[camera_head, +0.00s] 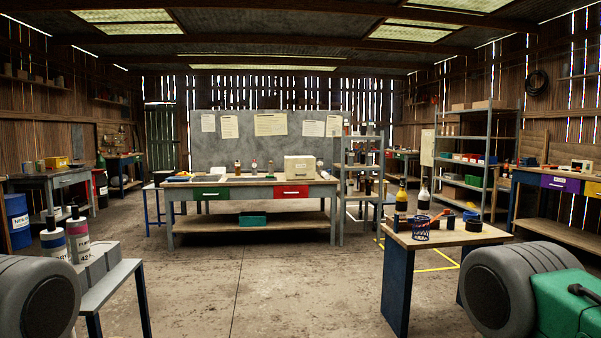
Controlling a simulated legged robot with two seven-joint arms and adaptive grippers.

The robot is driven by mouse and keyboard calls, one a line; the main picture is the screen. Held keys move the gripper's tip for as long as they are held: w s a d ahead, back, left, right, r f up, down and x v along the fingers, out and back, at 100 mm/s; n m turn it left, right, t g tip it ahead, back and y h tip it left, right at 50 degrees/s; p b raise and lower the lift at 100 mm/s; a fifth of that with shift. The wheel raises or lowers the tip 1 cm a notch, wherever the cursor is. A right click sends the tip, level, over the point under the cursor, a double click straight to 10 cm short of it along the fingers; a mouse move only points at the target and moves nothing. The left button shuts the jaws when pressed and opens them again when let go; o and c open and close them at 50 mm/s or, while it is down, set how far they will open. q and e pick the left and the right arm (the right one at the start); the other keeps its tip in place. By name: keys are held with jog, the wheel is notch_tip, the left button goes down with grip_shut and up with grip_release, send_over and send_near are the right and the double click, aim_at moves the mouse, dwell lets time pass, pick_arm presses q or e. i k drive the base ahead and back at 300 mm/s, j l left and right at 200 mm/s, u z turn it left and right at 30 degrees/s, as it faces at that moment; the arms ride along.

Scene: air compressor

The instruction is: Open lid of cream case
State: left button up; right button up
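The cream case (300,168) is a small box-shaped case on the workbench (252,191) at the middle of the room. It stands toward the right part of the bench top, above the red drawer. Its lid looks shut. It is some distance ahead, across open floor. Neither of my grippers shows in this view, so their state and whether they hold anything is hidden.
A side table (450,236) with a blue mesh cup and bottles stands front right, near a green unit (572,303). A small table (108,285) with bottles is front left. A shelf rack (361,165) adjoins the workbench. The concrete floor between is clear.

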aim_at(302, 167)
jog(key=i+z, duration=0.2)
jog(key=i, duration=4.85)
jog(key=l+z, duration=0.05)
jog(key=l, duration=0.1)
